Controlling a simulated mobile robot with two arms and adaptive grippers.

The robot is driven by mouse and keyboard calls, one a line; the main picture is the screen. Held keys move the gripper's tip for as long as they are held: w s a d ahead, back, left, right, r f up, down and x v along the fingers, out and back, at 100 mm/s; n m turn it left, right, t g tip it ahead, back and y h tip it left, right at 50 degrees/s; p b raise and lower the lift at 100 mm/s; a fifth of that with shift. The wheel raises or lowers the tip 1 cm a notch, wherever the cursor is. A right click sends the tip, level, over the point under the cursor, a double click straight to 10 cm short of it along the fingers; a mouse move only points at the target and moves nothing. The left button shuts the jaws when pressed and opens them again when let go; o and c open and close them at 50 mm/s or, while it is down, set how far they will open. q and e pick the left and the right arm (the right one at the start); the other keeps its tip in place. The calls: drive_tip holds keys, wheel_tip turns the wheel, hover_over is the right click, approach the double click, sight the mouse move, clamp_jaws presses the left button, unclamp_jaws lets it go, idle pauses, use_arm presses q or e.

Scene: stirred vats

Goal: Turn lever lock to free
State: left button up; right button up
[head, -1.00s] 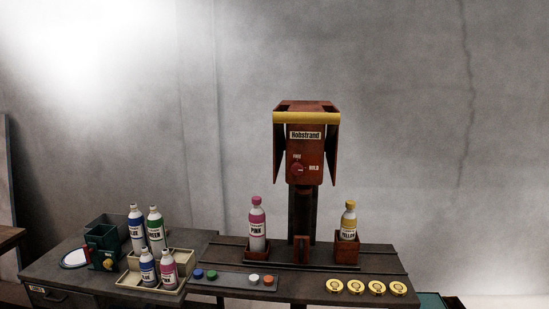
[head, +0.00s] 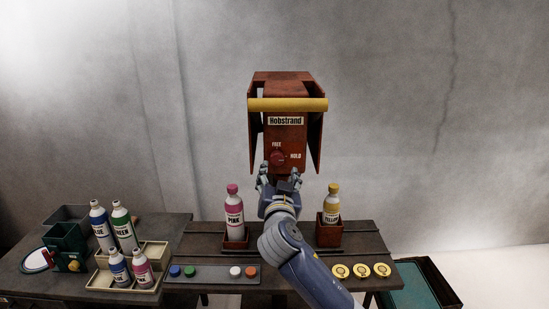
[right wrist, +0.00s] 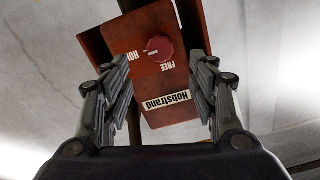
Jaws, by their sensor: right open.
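The lever lock is a round red knob (head: 279,157) on the front of the rust-red Hobstrand head (head: 286,138). FREE is printed above it and HOLD to its right; a small pale mark on the knob appears to lie toward HOLD. In the right wrist view the knob (right wrist: 158,49) shows upside down between the fingers. My right gripper (head: 280,173) is open and empty, just below and in front of the knob. The fingers in the right wrist view (right wrist: 162,62) stand apart on both sides and do not visibly touch it. My left gripper is not in view.
A yellow bar (head: 287,105) crosses the head above the lock. A pink bottle (head: 234,205) and a yellow bottle (head: 332,203) stand in holders either side of my right arm. Several gold discs (head: 361,271) lie at the bench's front right. Bottles and bins crowd the left.

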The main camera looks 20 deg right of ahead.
sight(277, 160)
drive_tip(key=p+x, duration=0.2)
drive_tip(key=x, duration=0.5)
drive_tip(key=shift+w+d, duration=0.15)
drive_tip(key=shift+w, duration=0.4)
drive_tip(key=shift+w+f+p, duration=0.15)
drive_tip(key=shift+w+p, duration=0.15)
drive_tip(key=shift+c, duration=0.3)
drive_tip(key=c, duration=1)
